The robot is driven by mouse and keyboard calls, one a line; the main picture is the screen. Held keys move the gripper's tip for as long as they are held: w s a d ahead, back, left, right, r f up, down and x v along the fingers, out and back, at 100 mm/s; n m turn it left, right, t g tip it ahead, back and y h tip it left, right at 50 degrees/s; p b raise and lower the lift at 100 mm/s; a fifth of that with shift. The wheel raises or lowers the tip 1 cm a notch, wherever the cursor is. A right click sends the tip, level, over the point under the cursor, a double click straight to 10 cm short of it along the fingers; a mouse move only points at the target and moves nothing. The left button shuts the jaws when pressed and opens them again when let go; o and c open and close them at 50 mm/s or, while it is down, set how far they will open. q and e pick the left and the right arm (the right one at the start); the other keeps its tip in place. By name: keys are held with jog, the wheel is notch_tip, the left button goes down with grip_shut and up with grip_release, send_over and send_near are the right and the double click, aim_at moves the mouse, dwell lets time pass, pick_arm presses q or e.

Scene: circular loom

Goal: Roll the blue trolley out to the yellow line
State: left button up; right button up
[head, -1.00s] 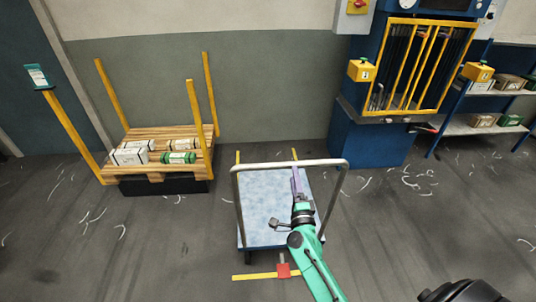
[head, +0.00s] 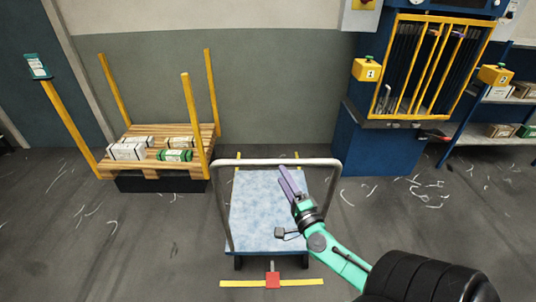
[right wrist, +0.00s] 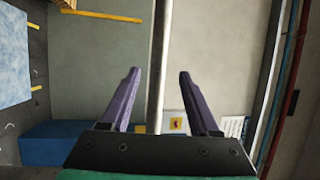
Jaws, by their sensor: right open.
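The blue trolley (head: 262,215) has a pale blue deck and a tall silver push handle (head: 219,200), and stands on the floor in the middle of the head view. The yellow line (head: 300,283) runs across the floor just in front of its near edge. A red piece (head: 272,280) shows at the middle of that line. My right gripper (head: 287,180) has purple fingers and appears over the deck, close to the handle's top bar. In the right wrist view its fingers (right wrist: 157,75) are apart, with the handle bar (right wrist: 160,45) between them, touching neither. My left gripper is out of view.
A wooden pallet (head: 205,150) with yellow posts and several boxes stands at the left. A blue machine (head: 375,150) with a yellow-barred front and a shelf (head: 480,135) stand at the right. Open floor with scattered white scraps lies around the trolley.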

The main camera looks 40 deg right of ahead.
jog(key=p+x, duration=0.1)
jog(key=x, duration=0.8)
jog(key=shift+w+d, duration=0.25)
jog(key=shift+d, duration=0.15)
jog(key=c, duration=0.8)
grip_shut()
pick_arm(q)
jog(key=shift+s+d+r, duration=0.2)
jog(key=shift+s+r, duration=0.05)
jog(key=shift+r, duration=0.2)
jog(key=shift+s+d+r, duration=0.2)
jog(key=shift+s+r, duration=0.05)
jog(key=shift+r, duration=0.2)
